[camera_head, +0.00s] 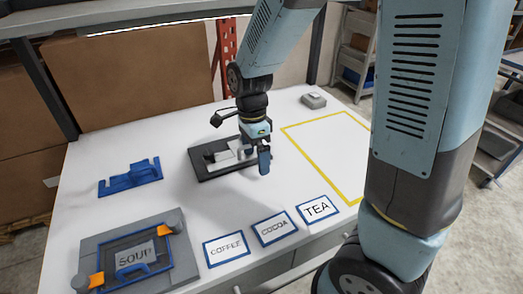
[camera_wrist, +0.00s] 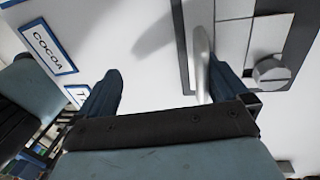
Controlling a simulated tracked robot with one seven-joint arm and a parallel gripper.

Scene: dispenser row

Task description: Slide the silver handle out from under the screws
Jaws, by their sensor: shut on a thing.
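The silver handle (camera_wrist: 202,65) is a smooth, light metal bar in the wrist view, lying along the right finger. A round grey screw head (camera_wrist: 272,72) sits on the pale plate to the right of the handle; any other screw is out of view or hidden. In the head view my gripper (camera_head: 264,160) is at the right end of the dark-framed panel (camera_head: 208,174), and its body covers much of the handle there.
COFFEE (camera_head: 227,248), COCOA (camera_head: 273,229) and TEA (camera_head: 318,208) cards lie along the table's front. The SOUP panel (camera_head: 90,245) is at front left, a blue bracket (camera_head: 131,178) behind it. A yellow-outlined area (camera_head: 330,150) on the right is empty. A small grey block (camera_head: 314,100) stands behind.

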